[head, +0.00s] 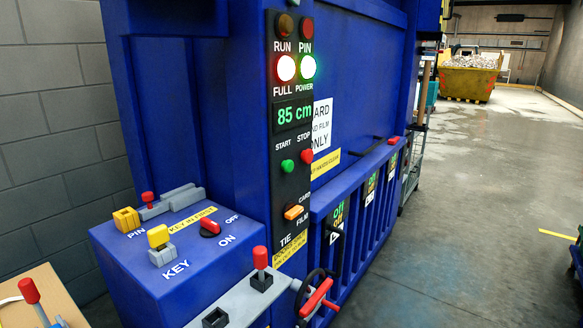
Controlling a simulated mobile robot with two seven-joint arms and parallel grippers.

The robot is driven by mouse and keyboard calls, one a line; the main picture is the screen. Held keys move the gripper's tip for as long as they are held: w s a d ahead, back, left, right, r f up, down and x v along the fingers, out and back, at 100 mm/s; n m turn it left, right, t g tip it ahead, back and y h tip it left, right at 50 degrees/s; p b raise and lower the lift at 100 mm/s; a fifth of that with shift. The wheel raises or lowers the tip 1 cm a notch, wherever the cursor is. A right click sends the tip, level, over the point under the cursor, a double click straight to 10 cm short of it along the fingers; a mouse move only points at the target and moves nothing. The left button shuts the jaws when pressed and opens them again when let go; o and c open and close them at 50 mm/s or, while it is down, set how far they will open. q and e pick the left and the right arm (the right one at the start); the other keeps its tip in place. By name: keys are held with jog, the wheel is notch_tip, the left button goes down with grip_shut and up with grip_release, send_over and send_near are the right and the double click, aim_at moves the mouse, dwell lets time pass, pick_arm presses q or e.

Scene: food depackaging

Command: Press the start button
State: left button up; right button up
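The green start button (287,166) is on the black control panel (288,225) of a blue machine. It sits under the START label, just left of the red stop button (307,156). Above them, the green display (294,114) reads 85 cm. The FULL lamp (286,68) and the POWER lamp (308,67) are lit, while the RUN and PIN lamps look dark. Nothing covers the start button. Neither of my grippers is in view.
A blue box (155,275) with a yellow key, a yellow pin and a red switch juts out at the left. A red-knobbed lever (261,265) and a red handle (317,297) stand below the panel. The floor (480,210) at right is mostly clear.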

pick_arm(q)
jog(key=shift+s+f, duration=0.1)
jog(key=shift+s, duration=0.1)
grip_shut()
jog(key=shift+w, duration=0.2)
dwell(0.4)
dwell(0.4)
